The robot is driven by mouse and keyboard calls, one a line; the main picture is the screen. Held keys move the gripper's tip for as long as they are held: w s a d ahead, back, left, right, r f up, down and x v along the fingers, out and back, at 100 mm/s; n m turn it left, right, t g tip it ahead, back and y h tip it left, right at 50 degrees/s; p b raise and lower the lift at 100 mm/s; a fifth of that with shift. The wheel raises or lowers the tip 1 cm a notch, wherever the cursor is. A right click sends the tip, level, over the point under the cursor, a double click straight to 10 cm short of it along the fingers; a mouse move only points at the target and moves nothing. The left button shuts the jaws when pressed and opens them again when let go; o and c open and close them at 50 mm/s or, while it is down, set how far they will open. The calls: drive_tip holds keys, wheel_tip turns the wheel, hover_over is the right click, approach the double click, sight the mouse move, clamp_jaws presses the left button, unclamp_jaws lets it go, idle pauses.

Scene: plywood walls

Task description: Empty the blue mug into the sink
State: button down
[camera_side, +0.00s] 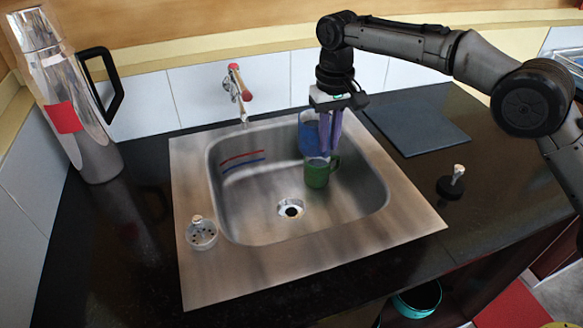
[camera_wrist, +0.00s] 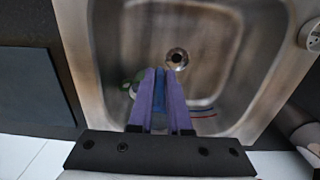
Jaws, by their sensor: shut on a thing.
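My gripper (camera_side: 327,150) points down over the back right part of the sink (camera_side: 240,262), its purple fingers closed on the blue mug (camera_side: 308,133). The mug is partly hidden behind the fingers, so its tilt and contents cannot be told. In the wrist view, a strip of the blue mug (camera_wrist: 160,92) shows between the fingers (camera_wrist: 160,74). A green mug (camera_side: 316,176) is in the sink just below and in front of the blue one, its handle to the right. I cannot tell whether the two mugs touch.
The drain (camera_side: 290,209) is in the basin floor. A faucet (camera_side: 238,85) stands behind the basin. A tall metal jug (camera_side: 95,150) is at left, a strainer (camera_side: 201,235) on the left rim, a dark board (camera_side: 418,128) at right. The basin's front is clear.

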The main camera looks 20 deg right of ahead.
drive_tip(key=s+a+f+m, duration=0.1)
drive_tip(key=s+a+f, duration=0.2)
drive_tip(key=a, duration=0.6)
drive_tip(key=s+a+f, duration=0.3)
drive_tip(key=a+f, duration=0.3)
drive_tip(key=a, duration=0.3)
drive_tip(key=shift+a+f+m, duration=0.25)
drive_tip(key=shift+a+m, duration=0.15)
drive_tip(key=shift+d+r, duration=0.1)
drive_tip(key=shift+w+d+r+g+y, duration=0.35)
drive_tip(key=shift+d+r+y, duration=0.2)
drive_tip(key=shift+d+y, duration=0.25)
drive_tip(key=shift+w+d+r+g+y, duration=0.4)
drive_tip(key=shift+d+r+y, duration=0.1)
drive_tip(key=shift+d+y, duration=0.3)
drive_tip(key=shift+w+d+r+g+y, duration=0.35)
drive_tip(key=shift+d+r+y, duration=0.3)
drive_tip(key=shift+y, duration=0.25)
drive_tip(key=shift+w+d+r+g+y, duration=0.2)
drive_tip(key=shift+w+d+r+y, duration=0.05)
drive_tip(key=shift+d+y, duration=0.3)
drive_tip(key=shift+w+d+r+g+y, duration=0.25)
drive_tip(key=shift+d+y, duration=0.2)
drive_tip(key=shift+d, duration=0.2)
drive_tip(key=shift+w+d+r+n+g+y, duration=0.15)
drive_tip(key=shift+d+r+n+g+y, duration=0.2)
drive_tip(key=shift+d+y, duration=0.3)
